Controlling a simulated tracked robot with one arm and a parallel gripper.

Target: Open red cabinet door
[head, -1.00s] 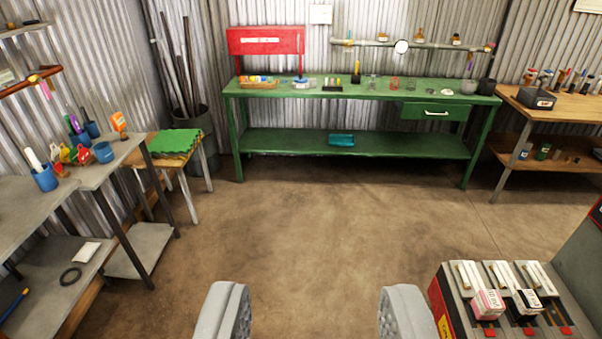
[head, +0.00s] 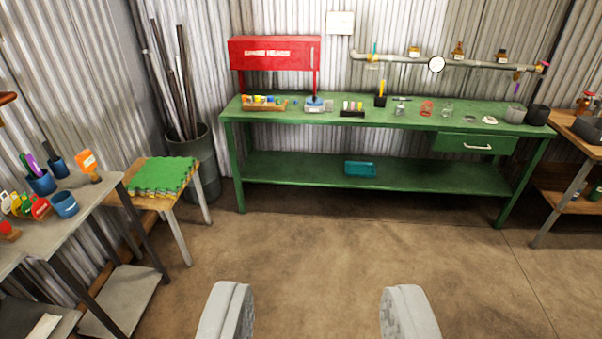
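The red cabinet (head: 262,53) is fixed above the left end of the green workbench, against the corrugated wall. Its front door looks closed, with white lettering across it and a small light handle (head: 313,54) at its right edge. My gripper (head: 318,318) is open and empty at the bottom of the view, its two grey fingers wide apart over bare floor. It is well away from the cabinet, nearer the camera and lower.
The green workbench (head: 349,185) carries small jars and trays and has a drawer (head: 475,145) at right. A small table with a green mat (head: 163,176) and a bin of pipes (head: 205,150) stand left. A grey table (head: 95,190) is nearer left. The middle floor is clear.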

